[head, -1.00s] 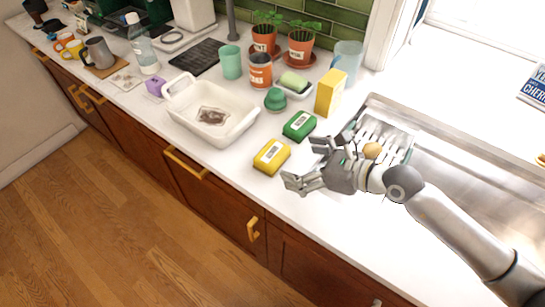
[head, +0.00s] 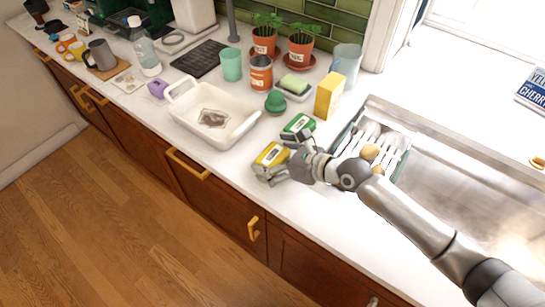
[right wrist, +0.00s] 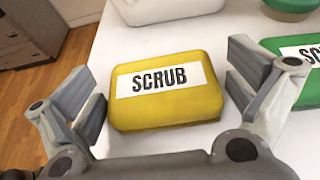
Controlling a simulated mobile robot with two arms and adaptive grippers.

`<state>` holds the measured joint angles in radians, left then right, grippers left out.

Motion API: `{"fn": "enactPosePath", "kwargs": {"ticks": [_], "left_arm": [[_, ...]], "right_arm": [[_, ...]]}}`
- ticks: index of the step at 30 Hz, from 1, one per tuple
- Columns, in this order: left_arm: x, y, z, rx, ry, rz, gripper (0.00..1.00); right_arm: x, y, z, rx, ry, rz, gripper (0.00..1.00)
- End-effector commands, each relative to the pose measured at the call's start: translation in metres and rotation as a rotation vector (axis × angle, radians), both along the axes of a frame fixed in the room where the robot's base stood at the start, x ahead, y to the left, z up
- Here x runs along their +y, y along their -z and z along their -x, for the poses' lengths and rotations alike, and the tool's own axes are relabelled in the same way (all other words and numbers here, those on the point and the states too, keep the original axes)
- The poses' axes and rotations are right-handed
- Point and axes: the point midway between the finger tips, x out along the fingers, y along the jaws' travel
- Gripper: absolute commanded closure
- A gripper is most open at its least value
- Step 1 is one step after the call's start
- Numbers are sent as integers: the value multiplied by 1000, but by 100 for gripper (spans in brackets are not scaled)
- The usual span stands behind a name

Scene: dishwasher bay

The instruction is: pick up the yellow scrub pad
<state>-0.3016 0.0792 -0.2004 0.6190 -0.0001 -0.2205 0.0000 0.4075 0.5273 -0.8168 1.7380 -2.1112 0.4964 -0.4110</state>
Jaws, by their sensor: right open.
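The yellow scrub pad (head: 271,155) lies flat on the white counter near its front edge, with a white label reading SCRUB. My right gripper (head: 277,162) is at the pad, reaching in from the right. In the right wrist view the pad (right wrist: 166,102) lies between the two open fingers of the right gripper (right wrist: 165,95), with a small gap on each side. The gripper is open and holds nothing. In the head view its fingers hide part of the pad. My left gripper is not in view.
A green pad (head: 298,125) lies close behind the yellow one; its edge also shows by the right finger in the wrist view (right wrist: 300,70). A white basin (head: 182,118) stands to the left. A yellow box (head: 329,94) stands behind, and the sink (head: 450,170) is at right.

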Motion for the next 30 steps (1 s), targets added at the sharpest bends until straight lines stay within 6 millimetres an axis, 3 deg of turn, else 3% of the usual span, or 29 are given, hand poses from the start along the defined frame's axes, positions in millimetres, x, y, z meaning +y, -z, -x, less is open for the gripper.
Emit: {"fn": "enactPosePath", "kwargs": {"ticks": [1, 11, 23, 28, 30], "left_arm": [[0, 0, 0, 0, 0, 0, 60], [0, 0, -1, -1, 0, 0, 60], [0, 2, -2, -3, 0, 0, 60], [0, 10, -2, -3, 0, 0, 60], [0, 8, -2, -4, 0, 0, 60]], "right_arm": [[0, 0, 0, 0, 0, 0, 0], [0, 0, 0, 1, 0, 0, 40], [0, -7, 1, 0, -1, -1, 40], [0, -33, 0, -8, -1, -3, 40], [-3, -44, 12, -3, -3, -1, 40]]}}
